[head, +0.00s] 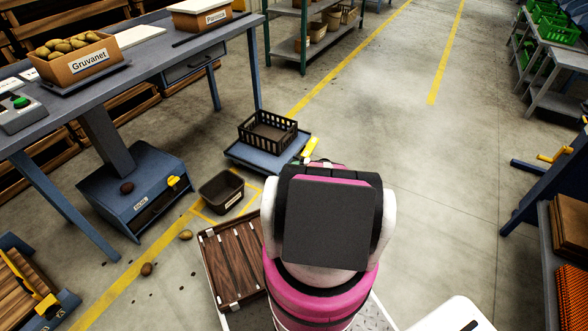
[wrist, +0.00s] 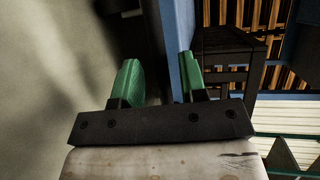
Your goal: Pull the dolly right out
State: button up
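The dolly (head: 243,150) is a low blue platform on the floor beside the bench, with a black slatted crate (head: 267,132) on it. A yellow piece (head: 310,147), perhaps its handle, shows at its right side, just beyond my arm. My arm hides most of my gripper in the head view. In the wrist view my gripper (wrist: 158,72) has its two green fingers apart. A dark surface and a blue edge (wrist: 185,35) run close by the fingers, with a dark slatted crate (wrist: 228,65) to their right. I see nothing clamped; contact is unclear.
The blue-grey bench (head: 150,62) stands left, carrying a box of potatoes (head: 75,62). A dark bin (head: 221,191) sits on the floor near the dolly, with loose potatoes nearby. A shelf rack (head: 300,48) stands behind. The aisle to the right (head: 430,150) is clear.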

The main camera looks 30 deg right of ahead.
jog(key=v, duration=1)
